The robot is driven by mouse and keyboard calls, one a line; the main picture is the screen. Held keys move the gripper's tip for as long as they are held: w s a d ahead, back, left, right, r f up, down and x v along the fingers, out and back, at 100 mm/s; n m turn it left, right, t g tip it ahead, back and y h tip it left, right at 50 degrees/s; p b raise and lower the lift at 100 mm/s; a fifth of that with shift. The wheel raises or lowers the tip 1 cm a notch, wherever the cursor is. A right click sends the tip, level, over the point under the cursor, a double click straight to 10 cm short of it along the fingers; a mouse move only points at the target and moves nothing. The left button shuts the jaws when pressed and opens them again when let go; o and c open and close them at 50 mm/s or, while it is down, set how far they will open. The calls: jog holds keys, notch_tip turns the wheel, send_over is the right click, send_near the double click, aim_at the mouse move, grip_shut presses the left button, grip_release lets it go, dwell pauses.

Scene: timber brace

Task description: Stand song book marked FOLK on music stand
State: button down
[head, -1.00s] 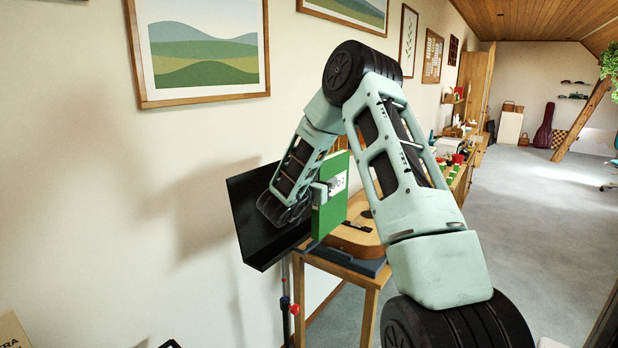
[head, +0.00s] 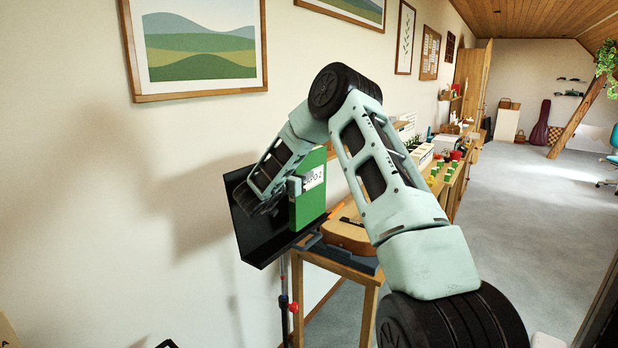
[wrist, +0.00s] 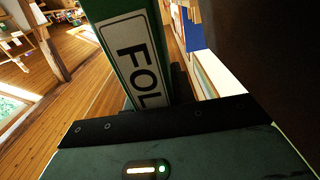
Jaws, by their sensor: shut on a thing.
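A green song book (head: 309,204) with a white label stands upright at the right part of the black music stand (head: 262,245). In the wrist view the book (wrist: 157,30) fills the top middle, and its label shows the letters "FOL", the rest cut off by my gripper. My gripper (head: 293,187) is shut on the book, at its left edge in the head view. The book overlaps the stand's tray in the picture; whether its bottom touches the ledge cannot be told. My forearm hides part of the stand's back panel.
A guitar (head: 349,232) lies on a wooden table (head: 340,262) just right of the stand. A long low shelf with many small items (head: 455,180) runs along the wall behind. Framed pictures (head: 198,50) hang on the left wall.

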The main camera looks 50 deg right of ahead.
jog(key=shift+w+a+f+b, duration=0.1)
jog(key=shift+w+f+b, duration=0.4)
jog(key=shift+f, duration=0.25)
jog(key=shift+w+f+b, duration=0.45)
jog(key=shift+f, duration=0.25)
jog(key=c, duration=1.1)
grip_release()
jog(key=shift+f, duration=0.1)
jog(key=a+b, duration=0.1)
jog(key=a, duration=0.4)
jog(key=s+a+b, duration=0.1)
jog(key=a+b, duration=0.1)
jog(key=a, duration=0.4)
jog(key=a+b, duration=0.2)
jog(key=a, duration=0.4)
jog(key=shift+s+a, duration=0.15)
jog(key=shift+s, duration=0.05)
